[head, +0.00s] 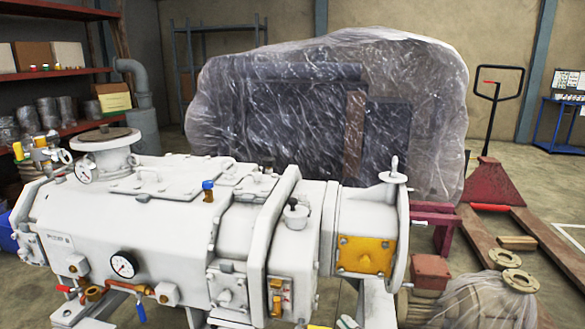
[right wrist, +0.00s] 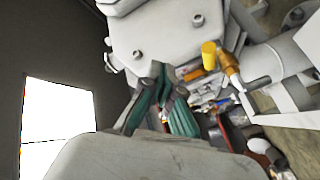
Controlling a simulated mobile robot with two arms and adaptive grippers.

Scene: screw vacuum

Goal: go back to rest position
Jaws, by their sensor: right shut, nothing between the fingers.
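My right gripper (right wrist: 163,108) shows in the right wrist view, with its dark and teal fingers beyond the pale housing at the bottom. It is shut and empty. The white screw vacuum pump (head: 150,215) fills the lower left and middle of the head view. Its grey-white casing (right wrist: 180,30) is also behind the fingers in the wrist view; I cannot tell how wide the gap is. My left gripper is not in view.
A plastic-wrapped load (head: 330,110) stands behind the pump. A red pallet jack (head: 490,185) is at the right. Shelves (head: 55,75) with boxes and cans line the left wall. Open floor (head: 520,170) shows at the right. A bright white panel (right wrist: 58,125) is at the wrist view's left.

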